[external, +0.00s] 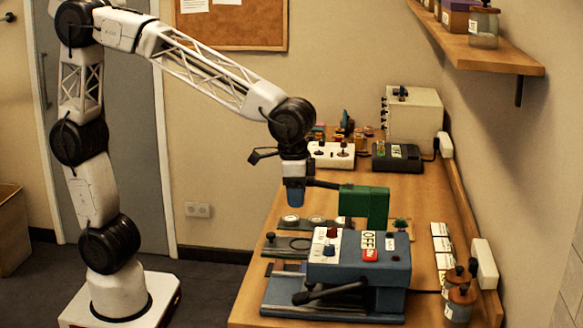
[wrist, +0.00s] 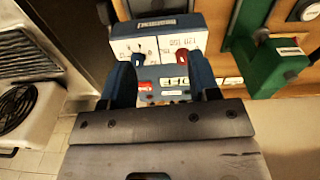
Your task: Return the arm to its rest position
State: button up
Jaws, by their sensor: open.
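My gripper (external: 295,200) hangs pointing down from my white arm, above the work table's left side. In the wrist view its two dark blue fingers (wrist: 162,78) stand apart with nothing held between them. In the wrist view the machine's white panel (wrist: 160,45) with dials and a red knob shows beyond and between the fingers. The gripper appears clear of the machine, though the exact gap is hard to tell.
The wooden table (external: 425,190) carries a white box (external: 412,118), a dark device (external: 397,157) and a white knobbed unit (external: 332,154) at the back. Jars (external: 460,302) stand at the front right. A wall shelf (external: 475,50) is at upper right. Open floor lies left of the table.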

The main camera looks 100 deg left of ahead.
jog(key=s+a+f, duration=0.1)
jog(key=s+a, duration=0.2)
jog(key=s, duration=0.6)
jog(key=s+a+f+t, duration=0.1)
jog(key=s+a, duration=0.3)
jog(key=s, duration=0.6)
jog(key=s+a+f+m+t, duration=0.1)
jog(key=s+a, duration=0.3)
jog(key=s, duration=0.6)
jog(key=shift+x, duration=0.85)
jog(key=shift+s, duration=0.2)
jog(key=shift+c, duration=0.2)
